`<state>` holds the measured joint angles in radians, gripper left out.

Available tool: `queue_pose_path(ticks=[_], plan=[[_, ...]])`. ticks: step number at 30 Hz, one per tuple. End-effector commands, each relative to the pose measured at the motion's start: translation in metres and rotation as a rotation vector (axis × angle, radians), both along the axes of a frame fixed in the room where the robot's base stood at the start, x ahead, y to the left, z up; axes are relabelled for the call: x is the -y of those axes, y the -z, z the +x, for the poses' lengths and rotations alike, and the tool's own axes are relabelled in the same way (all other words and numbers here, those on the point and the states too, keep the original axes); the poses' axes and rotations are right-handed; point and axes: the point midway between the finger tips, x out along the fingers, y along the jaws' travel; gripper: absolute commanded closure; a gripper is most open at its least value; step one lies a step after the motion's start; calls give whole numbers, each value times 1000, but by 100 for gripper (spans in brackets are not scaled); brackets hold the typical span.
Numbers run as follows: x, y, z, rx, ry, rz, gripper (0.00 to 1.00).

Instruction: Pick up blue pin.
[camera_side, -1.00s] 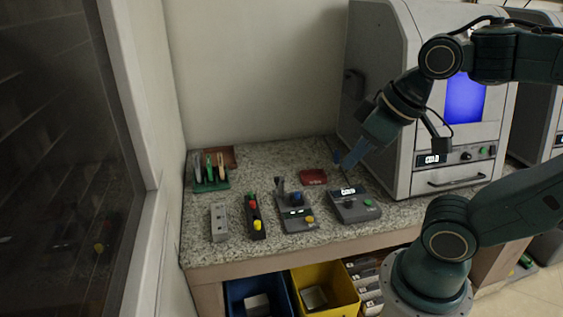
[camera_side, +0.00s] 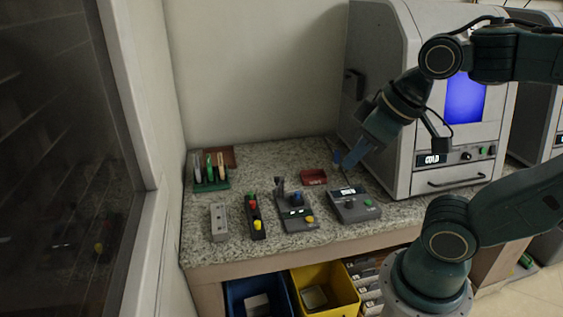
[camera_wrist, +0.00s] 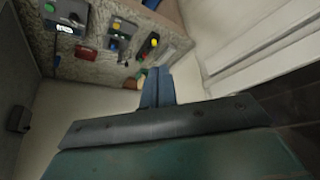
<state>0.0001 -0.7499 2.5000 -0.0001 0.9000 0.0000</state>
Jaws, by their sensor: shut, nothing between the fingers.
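A dark block with red and yellow pins (camera_side: 256,217), a grey holed block (camera_side: 219,222) and a green rack (camera_side: 211,184) are left of the device. A red tray (camera_side: 313,176) lies behind; a display unit (camera_side: 353,204) is right. The large grey machine (camera_side: 405,110) stands close to my gripper.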

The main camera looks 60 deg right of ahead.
Motion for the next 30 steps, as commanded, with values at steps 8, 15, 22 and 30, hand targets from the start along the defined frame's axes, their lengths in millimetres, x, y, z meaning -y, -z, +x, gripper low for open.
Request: queue_pose_path(ticks=[8,15,22,30], plan=[[0,0,0,0,0,0,100],[0,0,0,0,0,0,61],[0,0,0,0,0,0,57],[2,-2,7,-14,-32,-24,57]])
